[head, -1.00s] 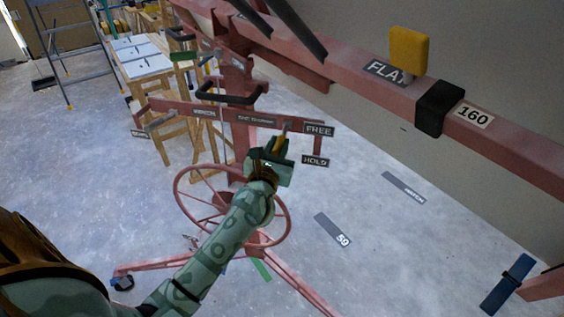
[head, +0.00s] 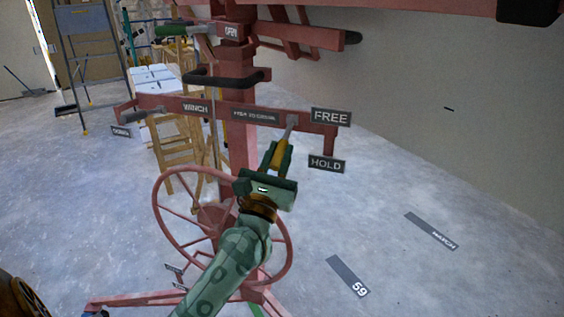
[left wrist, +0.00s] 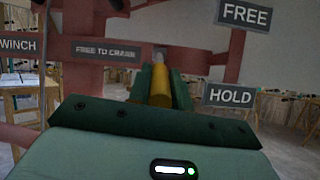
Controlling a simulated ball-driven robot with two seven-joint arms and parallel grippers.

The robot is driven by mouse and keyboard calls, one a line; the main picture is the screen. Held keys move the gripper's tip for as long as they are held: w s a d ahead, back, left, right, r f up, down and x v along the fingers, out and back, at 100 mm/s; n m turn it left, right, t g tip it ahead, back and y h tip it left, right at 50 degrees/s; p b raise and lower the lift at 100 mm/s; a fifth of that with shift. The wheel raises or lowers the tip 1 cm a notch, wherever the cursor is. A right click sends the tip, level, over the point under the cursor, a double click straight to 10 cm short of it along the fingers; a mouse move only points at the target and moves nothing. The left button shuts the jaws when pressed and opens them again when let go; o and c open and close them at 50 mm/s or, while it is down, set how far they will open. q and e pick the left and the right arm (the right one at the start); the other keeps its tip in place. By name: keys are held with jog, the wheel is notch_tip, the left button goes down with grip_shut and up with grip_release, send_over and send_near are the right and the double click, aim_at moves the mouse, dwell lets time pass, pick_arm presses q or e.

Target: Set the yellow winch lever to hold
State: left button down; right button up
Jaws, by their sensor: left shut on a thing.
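The yellow winch lever (head: 279,155) hangs from the red crossbar of the panel lift, on a grey shaft. My left gripper (head: 279,158) is shut on its yellow grip. In the left wrist view the yellow grip (left wrist: 160,87) sits between the two green fingers. The FREE sign (head: 331,117) is at the upper right of the lever. The HOLD sign (head: 327,164) is below it, at about the height of the grip and to its right. In the left wrist view the HOLD sign (left wrist: 230,95) is right of the fingers. My right gripper is not in view.
The red winch wheel (head: 160,205) stands behind and below my left arm. A black handle (head: 225,80) is above the crossbar (head: 170,104). A wooden stand and a ladder (head: 95,60) are at the back left. The floor at right is clear apart from flat labels.

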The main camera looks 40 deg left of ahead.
pick_arm(q)
jog(key=shift+f, duration=0.15)
jog(key=c, duration=1.3)
grip_release()
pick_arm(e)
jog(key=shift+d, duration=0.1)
pick_arm(q)
jog(key=b+v, duration=0.4)
jog(key=v, duration=1.2)
jog(key=shift+s+f+b, duration=0.1)
jog(key=shift+b, duration=0.25)
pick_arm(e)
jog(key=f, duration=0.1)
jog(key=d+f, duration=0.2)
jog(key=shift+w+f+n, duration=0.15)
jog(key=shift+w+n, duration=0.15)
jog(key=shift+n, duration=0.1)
